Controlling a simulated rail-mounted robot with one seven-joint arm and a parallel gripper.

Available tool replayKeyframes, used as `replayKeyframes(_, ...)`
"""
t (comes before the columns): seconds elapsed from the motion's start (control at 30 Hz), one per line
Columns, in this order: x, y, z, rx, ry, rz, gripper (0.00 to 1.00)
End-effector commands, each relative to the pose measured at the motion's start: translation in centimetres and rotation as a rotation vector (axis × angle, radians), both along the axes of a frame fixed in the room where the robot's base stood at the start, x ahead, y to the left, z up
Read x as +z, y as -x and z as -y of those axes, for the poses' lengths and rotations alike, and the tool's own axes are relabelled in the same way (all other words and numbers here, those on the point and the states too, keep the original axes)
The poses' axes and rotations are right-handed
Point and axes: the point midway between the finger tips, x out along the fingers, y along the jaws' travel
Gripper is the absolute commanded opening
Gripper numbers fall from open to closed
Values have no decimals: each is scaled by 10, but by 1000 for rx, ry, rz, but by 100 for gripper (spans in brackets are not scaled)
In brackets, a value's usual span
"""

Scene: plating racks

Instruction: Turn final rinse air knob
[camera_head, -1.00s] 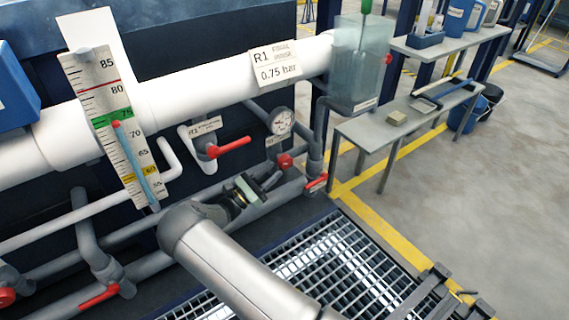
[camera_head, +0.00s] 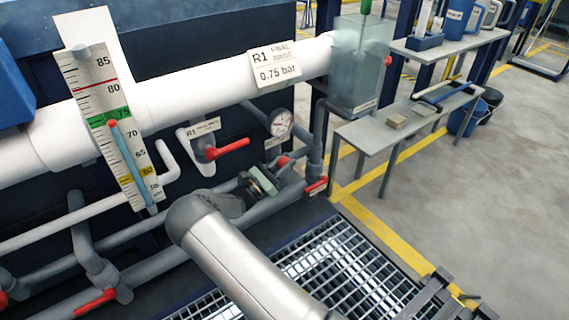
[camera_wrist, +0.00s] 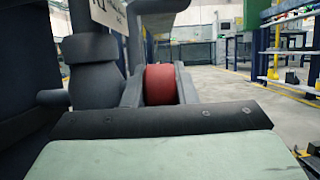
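The red round knob (camera_head: 283,161) sits on the pipework just below the round pressure gauge (camera_head: 281,122), partly hidden by my gripper in the head view. My gripper (camera_head: 276,173) reaches it from the lower left. In the wrist view, the red knob (camera_wrist: 161,84) shows between the two dark fingers of my gripper (camera_wrist: 160,92), one on each side. The fingers are apart; whether they touch the knob I cannot tell. A sign (camera_head: 274,66) above reads "R1", a line like "final rinse", and "0.75 bar". The gauge needle is too small to read.
Red lever handles stand close by: one left of the gauge (camera_head: 228,149), one at lower right (camera_head: 316,186), one at lower left (camera_head: 95,302). A thick white pipe (camera_head: 200,93) runs above. Metal grating (camera_head: 345,268) lies below; a grey bench (camera_head: 372,133) stands right.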

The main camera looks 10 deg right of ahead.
Motion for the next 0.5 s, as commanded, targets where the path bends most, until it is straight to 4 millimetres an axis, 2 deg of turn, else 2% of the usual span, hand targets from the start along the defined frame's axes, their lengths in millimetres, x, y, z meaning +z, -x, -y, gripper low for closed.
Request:
replayKeyframes(0.3,-4,1,-1,-1,232,99,3)
replayKeyframes(0.5,-1,1,-1,-1,252,110,3)
